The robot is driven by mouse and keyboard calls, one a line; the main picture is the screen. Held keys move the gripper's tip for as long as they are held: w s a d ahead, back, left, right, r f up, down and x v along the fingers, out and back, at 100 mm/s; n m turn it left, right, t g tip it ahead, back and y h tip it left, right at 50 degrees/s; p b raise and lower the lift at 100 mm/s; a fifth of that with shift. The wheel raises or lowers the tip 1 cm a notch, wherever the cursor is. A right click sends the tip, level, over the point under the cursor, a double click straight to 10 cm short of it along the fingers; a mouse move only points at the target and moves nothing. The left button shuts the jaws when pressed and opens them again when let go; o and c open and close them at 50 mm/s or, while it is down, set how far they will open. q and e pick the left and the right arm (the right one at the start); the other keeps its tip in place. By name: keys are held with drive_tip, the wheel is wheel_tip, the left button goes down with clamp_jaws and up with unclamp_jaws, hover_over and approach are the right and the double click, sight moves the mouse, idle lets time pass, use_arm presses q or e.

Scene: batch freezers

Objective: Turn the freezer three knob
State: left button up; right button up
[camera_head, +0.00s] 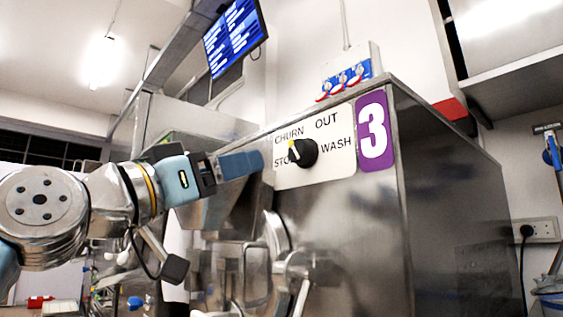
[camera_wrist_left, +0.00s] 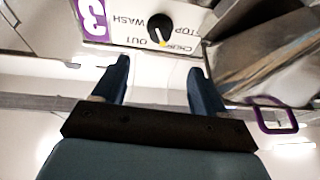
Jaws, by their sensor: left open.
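The freezer three knob (camera_head: 303,152) is black with a yellow mark, on a white label plate (camera_head: 342,165) reading STOP, CHURN, OUT and WASH. The mark faces the CHURN side; its exact setting is hard to tell. A purple plate with a white 3 (camera_head: 373,131) is to its right. In the left wrist view the knob (camera_wrist_left: 160,28) appears upside down, beyond the fingertips and between their lines. My left gripper (camera_head: 258,161) is open and empty, left of the knob with a gap. It also shows in the left wrist view (camera_wrist_left: 158,68). My right gripper is out of view.
The steel freezer body (camera_head: 350,240) carries the plate. A metal handle and spout (camera_head: 285,260) stick out below the knob. Blue and red sockets (camera_head: 345,80) are on the wall behind the top edge. A screen (camera_head: 235,37) hangs above.

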sight(295, 151)
use_arm(q)
drive_tip(key=p+x, duration=0.2)
drive_tip(key=x, duration=0.2)
drive_tip(key=p+x, duration=0.3)
drive_tip(key=x, duration=0.1)
drive_tip(key=p+x, duration=0.3)
drive_tip(key=x, duration=0.1)
drive_tip(key=shift+d+r, duration=0.1)
drive_tip(key=shift+r, duration=0.25)
drive_tip(key=shift+w+d, duration=0.45)
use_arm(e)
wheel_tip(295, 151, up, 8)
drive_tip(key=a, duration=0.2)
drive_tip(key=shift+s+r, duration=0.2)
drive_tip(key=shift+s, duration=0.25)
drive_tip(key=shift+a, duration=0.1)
use_arm(q)
drive_tip(key=c, duration=1)
drive_tip(key=shift+c, duration=0.2)
